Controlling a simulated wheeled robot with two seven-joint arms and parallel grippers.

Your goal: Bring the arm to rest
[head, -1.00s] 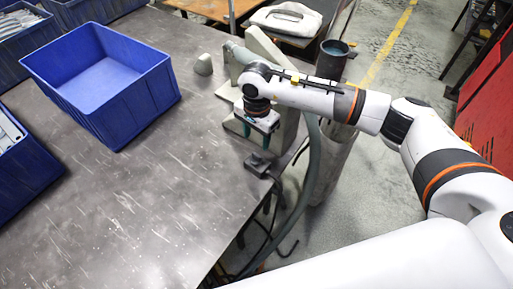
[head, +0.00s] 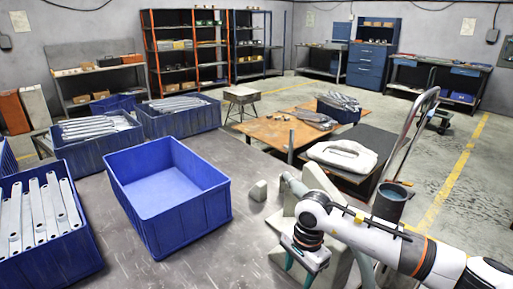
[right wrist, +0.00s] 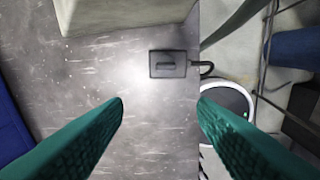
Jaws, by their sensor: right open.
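My right arm comes in from the lower right in the head view. My right gripper (head: 303,263) points down above the right edge of the grey table (head: 110,205), beside a pale machine stand. In the right wrist view, its two green fingers (right wrist: 160,105) are wide apart with nothing between them. Below them are the table surface, its edge and a small dark box with a cable (right wrist: 174,63). My left gripper is in neither view.
An empty blue bin (head: 165,190) stands on the table. Bins with galvanized brackets (head: 40,215) stand to the left and behind. The pale machine stand (head: 340,225) is close to my right gripper. The table's middle front is clear.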

